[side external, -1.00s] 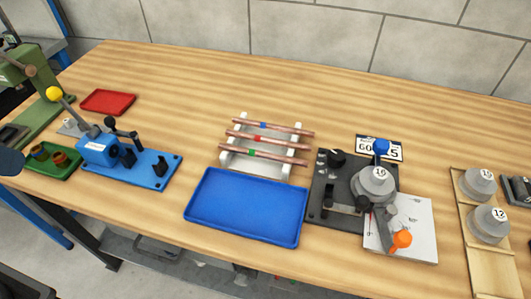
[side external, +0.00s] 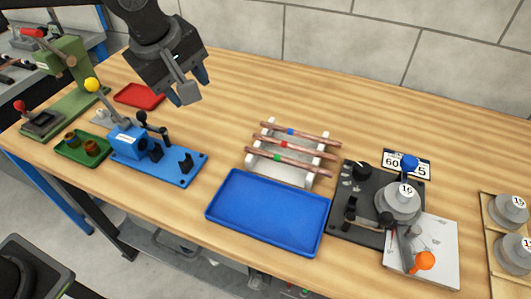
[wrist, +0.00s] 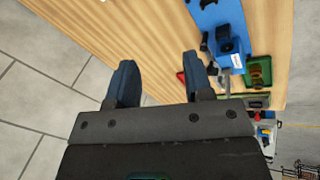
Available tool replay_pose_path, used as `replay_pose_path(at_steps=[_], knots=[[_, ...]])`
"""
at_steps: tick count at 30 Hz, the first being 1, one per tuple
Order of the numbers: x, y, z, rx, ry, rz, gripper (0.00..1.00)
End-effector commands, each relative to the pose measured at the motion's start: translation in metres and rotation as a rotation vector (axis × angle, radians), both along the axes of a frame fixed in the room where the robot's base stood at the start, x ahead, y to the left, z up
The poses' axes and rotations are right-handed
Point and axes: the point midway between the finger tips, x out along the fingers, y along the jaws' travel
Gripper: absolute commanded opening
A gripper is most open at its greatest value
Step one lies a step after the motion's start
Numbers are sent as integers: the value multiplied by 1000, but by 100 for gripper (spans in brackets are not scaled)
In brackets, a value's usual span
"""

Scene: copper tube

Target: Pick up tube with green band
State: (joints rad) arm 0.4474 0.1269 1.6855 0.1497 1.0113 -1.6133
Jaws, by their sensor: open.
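The tube with the green band (side external: 291,162) is the nearest of three copper tubes lying across a white rack. Behind it lie the tube with the red band (side external: 302,148) and the tube with the blue band (side external: 308,134). The rack (side external: 318,172) stands on the wooden table. My gripper (side external: 192,90) is in the air at the upper left, well apart from the tubes. In the wrist view my gripper (wrist: 160,78) has its two fingers spread with nothing between them. The tubes do not show in the wrist view.
An empty blue tray (side external: 268,212) lies in front of the rack. A bending tool (side external: 385,205) stands to its right. At left are a blue fixture (side external: 158,160), a green tray (side external: 82,150) and a red tray (side external: 139,95). The table behind the rack is clear.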

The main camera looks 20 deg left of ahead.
Motion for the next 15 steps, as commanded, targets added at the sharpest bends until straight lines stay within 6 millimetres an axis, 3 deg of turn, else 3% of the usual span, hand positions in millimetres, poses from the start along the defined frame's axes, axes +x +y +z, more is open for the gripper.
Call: replay_pose_path(at_steps=[1,6,10,15], knots=[[10,-24,-11,-21,15,68,47],[29,-80,-38,-86,33,298,47],[34,-103,-52,-115,36,401,47],[38,-111,-66,-126,38,444,47]])
